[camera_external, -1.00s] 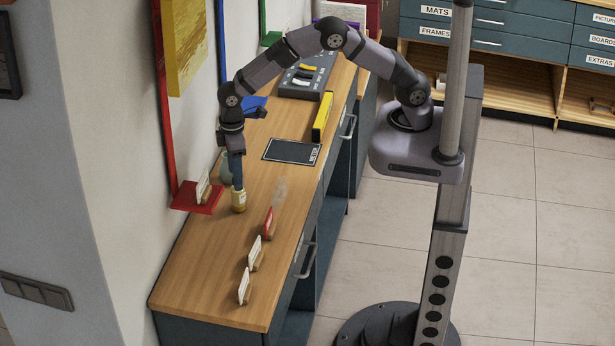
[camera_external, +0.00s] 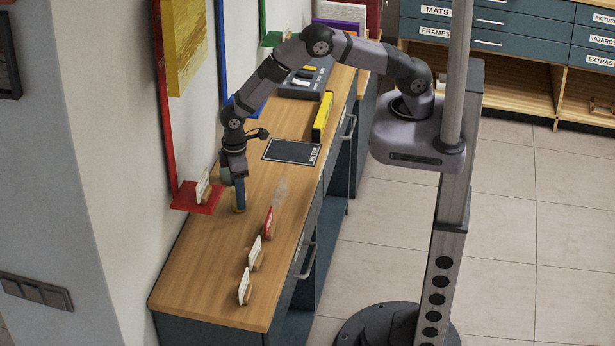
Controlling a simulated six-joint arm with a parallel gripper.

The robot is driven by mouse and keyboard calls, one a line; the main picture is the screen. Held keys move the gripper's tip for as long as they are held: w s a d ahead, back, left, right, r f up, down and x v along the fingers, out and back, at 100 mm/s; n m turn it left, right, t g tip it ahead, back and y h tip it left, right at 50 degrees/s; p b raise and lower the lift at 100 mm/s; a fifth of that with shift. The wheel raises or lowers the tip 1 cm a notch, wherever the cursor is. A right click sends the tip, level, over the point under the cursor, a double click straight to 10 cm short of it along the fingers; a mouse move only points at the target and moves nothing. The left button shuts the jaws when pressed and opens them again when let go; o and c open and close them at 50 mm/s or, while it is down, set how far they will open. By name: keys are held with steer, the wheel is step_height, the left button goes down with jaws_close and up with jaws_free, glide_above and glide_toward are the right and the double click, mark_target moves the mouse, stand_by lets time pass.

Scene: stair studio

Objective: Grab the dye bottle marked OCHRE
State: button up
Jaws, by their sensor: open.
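A small ochre-yellow bottle (camera_external: 239,209) stands upright on the wooden counter near the wall; only its lower edge shows, and no marking on it can be read. My gripper (camera_external: 239,193) points straight down over it and hides most of it. The gripper is open, with its fingers low at the bottle's sides; I cannot tell whether they touch it. A grey-green rounded thing (camera_external: 226,176), perhaps another bottle, is partly hidden just behind the gripper.
A red shelf (camera_external: 190,209) with a white card (camera_external: 203,187) is close on the left. Several card holders, one a red card (camera_external: 268,222), line the counter's right side. A dark METER mat (camera_external: 292,151) and a yellow block (camera_external: 323,116) lie farther back. The front-left counter is clear.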

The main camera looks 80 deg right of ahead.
steer(key=shift+f, duration=0.2)
steer(key=c, duration=1.2)
steer(key=shift+c, duration=0.3)
steer(key=shift+r, duration=0.15)
